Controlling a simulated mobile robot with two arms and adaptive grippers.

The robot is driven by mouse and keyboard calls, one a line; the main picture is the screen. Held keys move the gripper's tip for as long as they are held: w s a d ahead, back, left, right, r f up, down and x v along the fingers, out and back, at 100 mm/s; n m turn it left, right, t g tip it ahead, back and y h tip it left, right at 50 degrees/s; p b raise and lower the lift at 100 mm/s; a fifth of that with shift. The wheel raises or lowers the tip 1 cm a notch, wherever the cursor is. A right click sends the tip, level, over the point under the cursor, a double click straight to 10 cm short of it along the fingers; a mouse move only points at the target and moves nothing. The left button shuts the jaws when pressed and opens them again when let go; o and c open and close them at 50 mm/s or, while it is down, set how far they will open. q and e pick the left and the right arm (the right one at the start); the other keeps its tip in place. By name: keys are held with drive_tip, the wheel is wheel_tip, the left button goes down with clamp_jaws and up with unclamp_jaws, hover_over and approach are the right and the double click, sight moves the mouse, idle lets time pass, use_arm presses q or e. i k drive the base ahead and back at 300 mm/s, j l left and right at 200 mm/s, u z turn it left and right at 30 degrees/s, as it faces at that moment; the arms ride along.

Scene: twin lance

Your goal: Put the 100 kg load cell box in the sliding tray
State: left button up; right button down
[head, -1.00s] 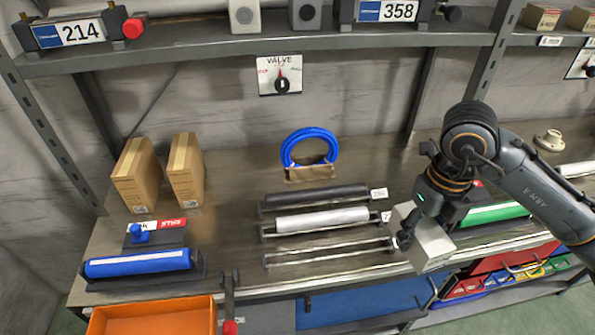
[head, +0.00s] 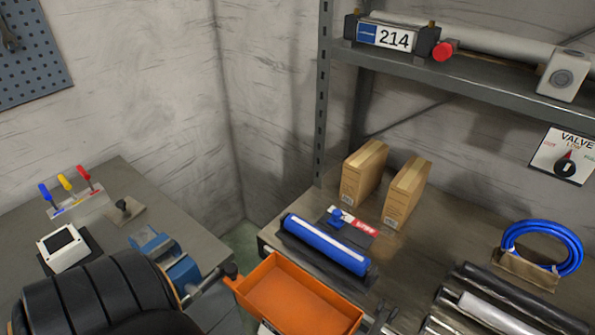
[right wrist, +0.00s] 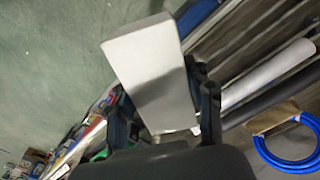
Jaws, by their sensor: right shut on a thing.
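A plain pale grey-white box (right wrist: 155,75) is between the fingers of my right gripper (right wrist: 168,112) in the right wrist view; no label on it is readable. The gripper is shut on it, and the box is held tilted in that picture. My right gripper and the box are outside the head view. An orange open tray (head: 300,299) sticks out at the front of the bench in the head view, and its visible inside looks empty. I take it for the sliding tray. My left gripper is not visible.
Two cardboard boxes (head: 363,174) (head: 405,193) stand on the bench behind a blue roller (head: 326,244). A blue vise (head: 165,262) and a small white device (head: 62,248) are on the left bench. A blue hose coil (head: 543,247) and rollers (head: 497,314) lie right.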

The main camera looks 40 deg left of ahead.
sight(296, 314)
drive_tip(key=u, duration=2.8)
drive_tip(key=k+l+u, duration=0.55)
drive_tip(key=k, duration=0.25)
drive_tip(key=k+u, duration=0.25)
drive_tip(key=k, duration=0.15)
